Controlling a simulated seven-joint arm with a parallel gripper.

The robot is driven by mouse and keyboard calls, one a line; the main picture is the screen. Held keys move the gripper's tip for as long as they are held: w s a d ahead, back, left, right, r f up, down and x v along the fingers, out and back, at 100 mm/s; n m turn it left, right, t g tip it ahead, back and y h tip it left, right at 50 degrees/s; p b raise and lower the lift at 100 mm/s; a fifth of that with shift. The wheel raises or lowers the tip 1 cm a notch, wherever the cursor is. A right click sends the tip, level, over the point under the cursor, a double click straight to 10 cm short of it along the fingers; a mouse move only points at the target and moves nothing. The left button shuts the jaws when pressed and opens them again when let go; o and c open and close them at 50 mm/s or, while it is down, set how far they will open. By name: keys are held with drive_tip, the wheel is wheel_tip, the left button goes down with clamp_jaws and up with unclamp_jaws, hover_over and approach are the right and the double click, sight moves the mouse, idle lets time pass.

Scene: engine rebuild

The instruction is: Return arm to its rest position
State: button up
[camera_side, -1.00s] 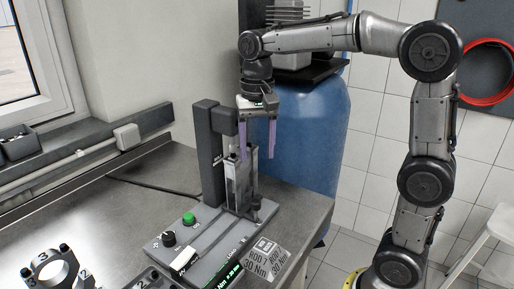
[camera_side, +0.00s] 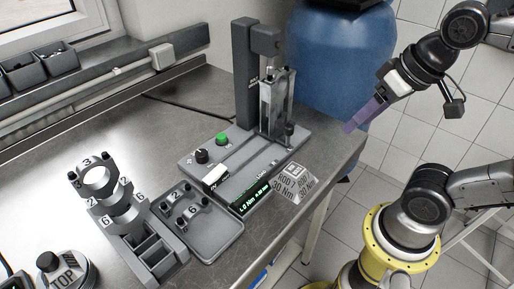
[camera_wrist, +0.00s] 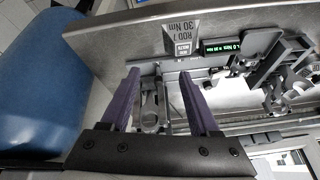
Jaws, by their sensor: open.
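My gripper (camera_side: 366,114) has purple fingers and is at the right in the side view, past the bench's right edge and in front of the blue drum. It points down and to the left, clear of the test station (camera_side: 243,75). In the wrist view my gripper (camera_wrist: 159,74) shows its two fingers wide apart with nothing held between them. Part of the station shows beyond and between the fingers. My arm reaches in from the right edge of the side view.
The metal bench (camera_side: 130,110) holds the station, a label block (camera_side: 290,183), a tray with bolts (camera_side: 205,225) and a rack of numbered caps (camera_side: 118,210). A blue drum (camera_side: 335,50) stands behind the bench.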

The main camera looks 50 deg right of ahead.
wheel_tip(320, 180, down, 2)
drive_tip(key=n, duration=0.2)
drive_tip(key=shift+f+n+t, duration=0.2)
drive_tip(key=shift+n+t, duration=0.1)
